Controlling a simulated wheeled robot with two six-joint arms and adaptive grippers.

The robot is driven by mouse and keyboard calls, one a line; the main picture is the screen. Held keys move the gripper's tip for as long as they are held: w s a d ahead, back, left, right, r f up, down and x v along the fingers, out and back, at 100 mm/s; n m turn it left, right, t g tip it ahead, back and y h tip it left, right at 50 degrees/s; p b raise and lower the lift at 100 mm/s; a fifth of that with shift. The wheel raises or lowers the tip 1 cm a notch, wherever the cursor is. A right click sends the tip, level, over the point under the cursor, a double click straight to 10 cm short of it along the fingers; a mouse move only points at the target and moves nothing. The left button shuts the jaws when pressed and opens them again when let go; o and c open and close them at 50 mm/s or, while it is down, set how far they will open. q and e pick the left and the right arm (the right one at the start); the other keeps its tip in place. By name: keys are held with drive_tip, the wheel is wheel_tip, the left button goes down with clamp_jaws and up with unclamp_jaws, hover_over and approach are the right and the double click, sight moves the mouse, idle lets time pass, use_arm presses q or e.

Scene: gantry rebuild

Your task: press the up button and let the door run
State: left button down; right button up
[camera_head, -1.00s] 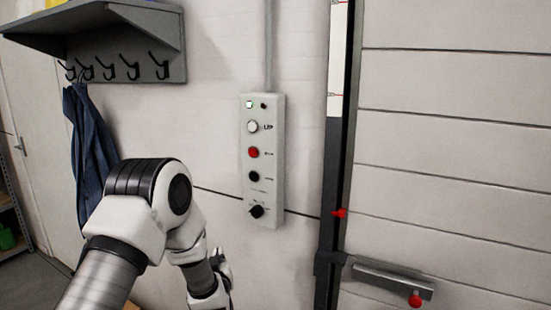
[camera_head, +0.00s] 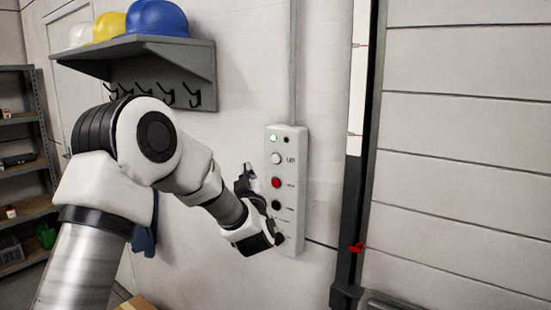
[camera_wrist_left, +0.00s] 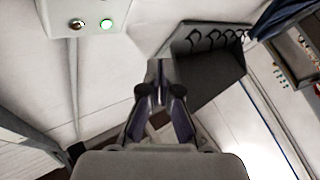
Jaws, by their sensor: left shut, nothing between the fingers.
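The grey control box (camera_head: 297,222) is on the wall with its buttons in a column. The white up button (camera_head: 277,158) is near its top, below a lit green lamp (camera_head: 273,138). A red button (camera_head: 277,182) and a black button (camera_head: 276,205) are below it. My left gripper (camera_head: 246,170) points upward just left of the box, shut and empty, apart from the up button. In the left wrist view the shut fingers (camera_wrist_left: 161,72) are clear of the box (camera_wrist_left: 112,10). The ribbed door (camera_head: 460,150) is at the right. My right gripper is not in view.
A shelf (camera_head: 130,48) with hooks and helmets (camera_head: 157,17) is on the wall left of the box. A dark door rail (camera_head: 350,210) with a red piece (camera_head: 356,248) stands right of the box. Metal shelving (camera_head: 40,125) is at the far left. The wall between box and rail is clear.

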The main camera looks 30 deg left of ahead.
sight(276, 159)
use_arm(q)
drive_tip(key=w, duration=0.3)
drive_tip(key=w+p, duration=0.1)
drive_tip(key=w, duration=0.2)
drive_tip(key=w+p, duration=0.1)
drive_tip(key=w, duration=0.1)
drive_tip(key=shift+w+d, duration=0.35)
drive_tip(key=shift+w, duration=0.05)
drive_tip(key=shift+w, duration=0.1)
idle(1.1)
drive_tip(key=shift+w, duration=0.3)
